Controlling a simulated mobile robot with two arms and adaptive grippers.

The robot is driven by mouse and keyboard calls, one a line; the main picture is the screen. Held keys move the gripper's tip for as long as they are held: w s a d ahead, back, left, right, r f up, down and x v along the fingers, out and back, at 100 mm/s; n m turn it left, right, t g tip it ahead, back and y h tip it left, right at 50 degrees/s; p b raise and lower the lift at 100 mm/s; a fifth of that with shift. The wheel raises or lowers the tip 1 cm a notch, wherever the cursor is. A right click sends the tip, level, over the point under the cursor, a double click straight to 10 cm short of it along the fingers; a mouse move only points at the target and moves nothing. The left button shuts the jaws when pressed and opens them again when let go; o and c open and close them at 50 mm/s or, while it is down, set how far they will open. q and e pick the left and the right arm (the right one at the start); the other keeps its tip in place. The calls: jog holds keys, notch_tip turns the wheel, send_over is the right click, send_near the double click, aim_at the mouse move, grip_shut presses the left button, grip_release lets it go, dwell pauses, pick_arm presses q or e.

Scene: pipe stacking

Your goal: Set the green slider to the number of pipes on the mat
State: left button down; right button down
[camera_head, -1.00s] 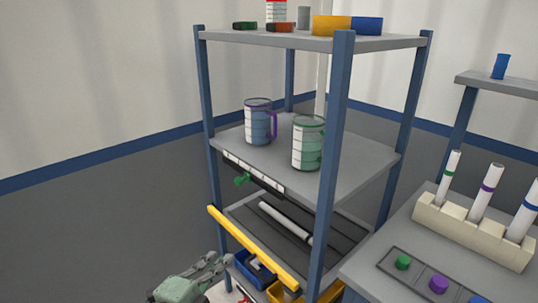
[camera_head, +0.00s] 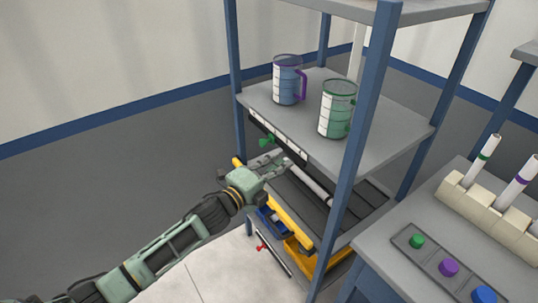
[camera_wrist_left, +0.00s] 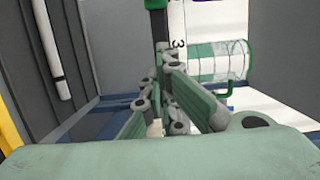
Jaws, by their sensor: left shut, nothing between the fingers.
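The green slider (camera_head: 267,140) sits near the left end of a white scale strip (camera_head: 292,152) on the front edge of the middle shelf. In the left wrist view a green piece, apparently the slider (camera_wrist_left: 157,4), shows at the top edge, near the scale (camera_wrist_left: 177,30) with a readable 3. The dark ribbed mat (camera_head: 368,197) lies on the shelf below; one white pipe (camera_head: 308,181) shows on it, and my gripper and a post hide part of the mat. My left gripper (camera_head: 283,157) is shut and empty, just below the slider and scale. My right gripper is out of view.
A purple-handled jug (camera_head: 287,82) and a green-handled jug (camera_head: 337,108) stand on the middle shelf. A yellow bar (camera_head: 290,222) edges the mat shelf. A blue post (camera_head: 362,120) stands at right. A red slider (camera_head: 261,247) and bins (camera_head: 303,258) are lower down.

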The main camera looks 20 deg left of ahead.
aim_at(267, 141)
pick_arm(q)
jog(key=w+a, duration=0.2)
jog(key=a, duration=0.1)
jog(key=shift+a, duration=0.15)
